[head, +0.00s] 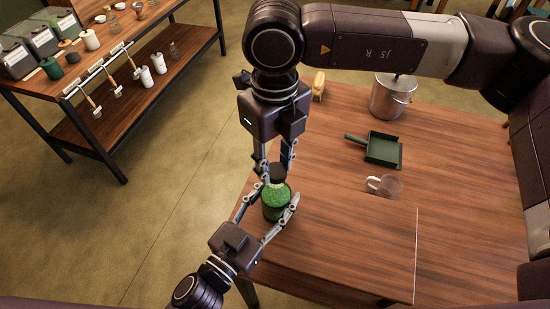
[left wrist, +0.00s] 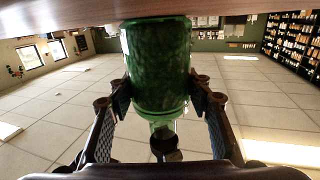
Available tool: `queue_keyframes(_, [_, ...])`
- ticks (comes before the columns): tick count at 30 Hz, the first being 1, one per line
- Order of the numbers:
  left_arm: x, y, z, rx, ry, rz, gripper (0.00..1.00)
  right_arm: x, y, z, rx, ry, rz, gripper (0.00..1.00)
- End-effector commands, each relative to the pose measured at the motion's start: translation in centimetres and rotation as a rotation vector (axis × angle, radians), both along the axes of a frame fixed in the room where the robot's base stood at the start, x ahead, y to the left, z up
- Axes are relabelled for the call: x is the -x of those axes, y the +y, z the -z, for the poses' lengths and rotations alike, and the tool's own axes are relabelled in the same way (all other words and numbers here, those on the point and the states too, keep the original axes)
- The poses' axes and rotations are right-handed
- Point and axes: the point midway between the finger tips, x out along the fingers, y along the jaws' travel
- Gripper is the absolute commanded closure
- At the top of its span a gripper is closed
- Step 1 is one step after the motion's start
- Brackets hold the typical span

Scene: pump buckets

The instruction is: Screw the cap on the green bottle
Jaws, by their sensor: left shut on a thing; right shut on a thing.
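The green bottle (head: 276,203) stands upright near the left edge of the wooden table. My left gripper (head: 268,206) is shut around its body from the front. In the left wrist view, which looks upside down, the bottle (left wrist: 158,65) sits between both fingers (left wrist: 160,97). The dark cap (head: 277,172) is at the top of the bottle. My right gripper (head: 276,170) points down from above and is shut on the cap. In the left wrist view a dark round piece (left wrist: 165,146) shows at the bottle's neck. Whether the threads are engaged is hidden.
The front right of the table is clear. A shelf unit (head: 110,95) with bottles and jars stands at the back left.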

Motion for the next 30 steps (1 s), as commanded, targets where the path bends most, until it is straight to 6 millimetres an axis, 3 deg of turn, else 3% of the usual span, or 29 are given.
queue_keyframes(30, [0.0, 0.0, 0.0, 0.0, -0.001, 0.0, 0.98, 0.0, 0.0, 1.8, 0.001, 0.001, 0.001, 0.78])
